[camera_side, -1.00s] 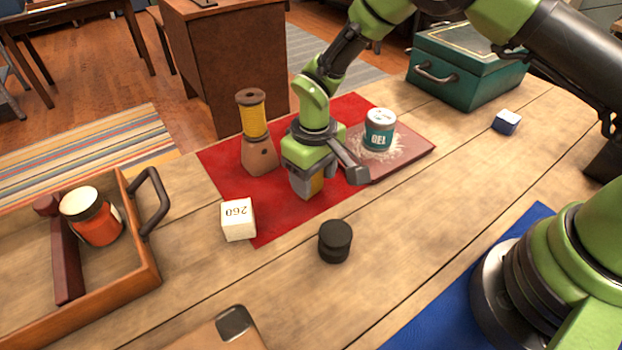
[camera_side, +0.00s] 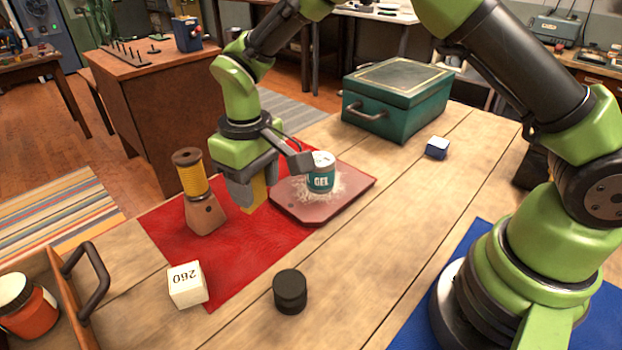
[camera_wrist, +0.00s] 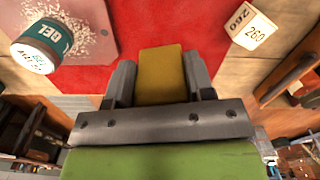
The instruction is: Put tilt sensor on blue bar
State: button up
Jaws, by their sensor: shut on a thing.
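My gripper (camera_side: 252,198) is shut on a yellow block (camera_side: 258,192), above the red cloth (camera_side: 240,250) and to the right of the spool. In the wrist view the yellow block (camera_wrist: 160,75) sits between both fingers (camera_wrist: 158,85). I cannot tell by its looks whether it is the tilt sensor. A blue mat (camera_side: 415,325) lies under my base. Nothing plainly marked as a blue bar shows.
A wooden stand with a yellow spool (camera_side: 205,213), a white "260" cube (camera_side: 187,285), a black round weight (camera_side: 290,291) and a GEL jar (camera_side: 321,173) on a reddish board (camera_side: 345,205) stand around. The green chest (camera_side: 395,105) is behind. A wooden tray (camera_side: 68,300) is at left.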

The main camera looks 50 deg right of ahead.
notch_tip(320, 180, up, 10)
jog(key=shift+f, duration=0.25)
jog(key=w+d+m, duration=0.3)
jog(key=d+m, duration=0.1)
jog(key=d, duration=0.7)
jog(key=w+d+m, duration=0.3)
jog(key=d+m, duration=0.2)
jog(key=d, duration=0.7)
jog(key=m, duration=1.1)
send_over(438, 143)
notch_tip(438, 143, down, 15)
jog(key=shift+f, duration=0.1)
jog(key=shift+f, duration=0.1)
